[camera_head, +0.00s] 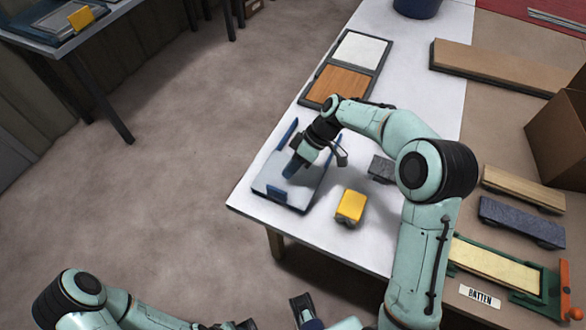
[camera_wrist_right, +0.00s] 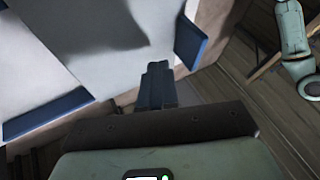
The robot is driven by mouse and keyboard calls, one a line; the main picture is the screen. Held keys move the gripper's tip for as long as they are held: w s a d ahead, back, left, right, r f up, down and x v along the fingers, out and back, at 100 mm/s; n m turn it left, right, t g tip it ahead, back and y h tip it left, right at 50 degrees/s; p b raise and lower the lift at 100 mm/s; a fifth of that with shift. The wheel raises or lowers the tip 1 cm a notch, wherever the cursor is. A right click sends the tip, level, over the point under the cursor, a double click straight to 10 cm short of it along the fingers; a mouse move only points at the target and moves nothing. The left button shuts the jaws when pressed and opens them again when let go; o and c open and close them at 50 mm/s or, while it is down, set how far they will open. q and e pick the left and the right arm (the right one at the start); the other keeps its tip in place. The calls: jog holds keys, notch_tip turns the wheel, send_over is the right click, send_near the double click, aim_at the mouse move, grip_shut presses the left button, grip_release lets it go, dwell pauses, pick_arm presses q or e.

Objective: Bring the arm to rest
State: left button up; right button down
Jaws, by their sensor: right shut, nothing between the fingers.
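My right arm (camera_head: 430,240) reaches over the white table and bends back toward its near left corner. My right gripper (camera_head: 291,171) points down over a pale tray with blue side pieces (camera_head: 272,193). In the right wrist view its dark fingers (camera_wrist_right: 157,80) are together with nothing between them. The tray's pale surface (camera_wrist_right: 90,50) and blue pieces show around them, and I cannot tell the exact height above it. My left arm (camera_head: 80,295) is low at the bottom left; its gripper is not clear enough to judge.
A yellow block (camera_head: 350,206) and a grey block (camera_head: 381,168) lie right of the tray. A frame with white and wooden panels (camera_head: 338,84) lies behind. A cardboard box (camera_head: 560,135), a green fixture (camera_head: 497,264) and planks are at the right. Floor at left is clear.

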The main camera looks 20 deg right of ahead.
jog(key=v, duration=1)
jog(key=shift+p, duration=0.45)
jog(key=shift+r, duration=0.15)
